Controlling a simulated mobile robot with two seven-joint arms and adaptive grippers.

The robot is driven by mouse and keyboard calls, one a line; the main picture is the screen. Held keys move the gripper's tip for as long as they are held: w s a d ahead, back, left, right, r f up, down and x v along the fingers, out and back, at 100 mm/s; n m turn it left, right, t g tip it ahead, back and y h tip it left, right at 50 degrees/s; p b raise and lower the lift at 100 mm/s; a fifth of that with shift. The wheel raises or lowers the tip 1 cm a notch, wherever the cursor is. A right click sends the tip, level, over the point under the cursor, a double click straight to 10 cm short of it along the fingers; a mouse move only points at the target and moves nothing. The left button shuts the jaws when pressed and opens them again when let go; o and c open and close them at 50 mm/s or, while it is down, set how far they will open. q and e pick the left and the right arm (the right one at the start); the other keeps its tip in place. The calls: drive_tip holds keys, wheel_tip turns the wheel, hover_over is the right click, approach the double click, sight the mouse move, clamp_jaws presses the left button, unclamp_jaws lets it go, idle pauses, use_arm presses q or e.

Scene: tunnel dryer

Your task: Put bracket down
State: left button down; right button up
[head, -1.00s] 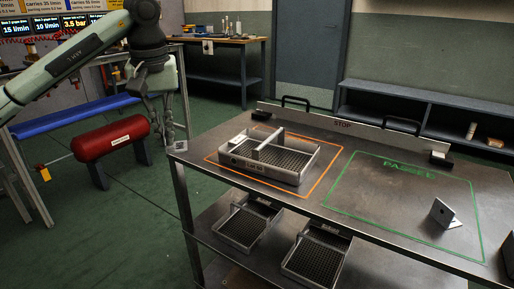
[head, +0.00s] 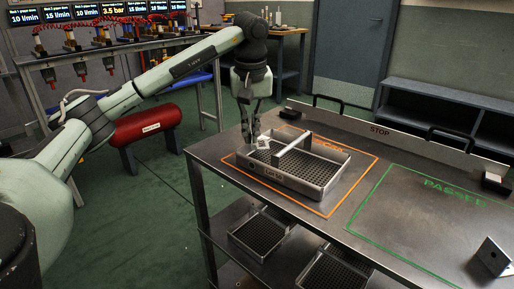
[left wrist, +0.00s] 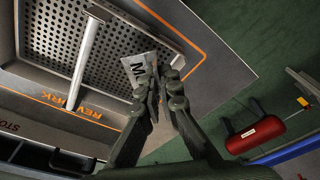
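A small grey metal bracket (head: 263,143) with a pale face is at the fingertips of my left gripper (head: 250,138). In the left wrist view the bracket (left wrist: 138,70) shows a letter M and sits by the fingers (left wrist: 163,82), which appear shut on it. It is over the left part of a metal tray (head: 318,188) with a perforated floor and a raised bar handle (head: 293,152). I cannot tell whether the bracket touches the floor. The tray stands inside an orange REWORK outline (head: 352,190). My right gripper is not in view.
A STOP rail (head: 380,130) runs along the table's back. Two perforated trays (head: 260,232) are on the shelf below. A red tank (head: 147,128) stands at the left.

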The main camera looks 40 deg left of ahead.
sight(256, 145)
use_arm(q)
drive_tip(key=shift+w+d+f, duration=0.3)
drive_tip(key=shift+w+f, duration=0.15)
drive_tip(key=shift+w, duration=0.2)
wheel_tip(256, 145, down, 4)
drive_tip(key=shift+r, duration=0.1)
drive_tip(key=shift+f, duration=0.2)
drive_tip(key=c, duration=2.2)
unclamp_jaws()
drive_tip(key=o, duration=0.5)
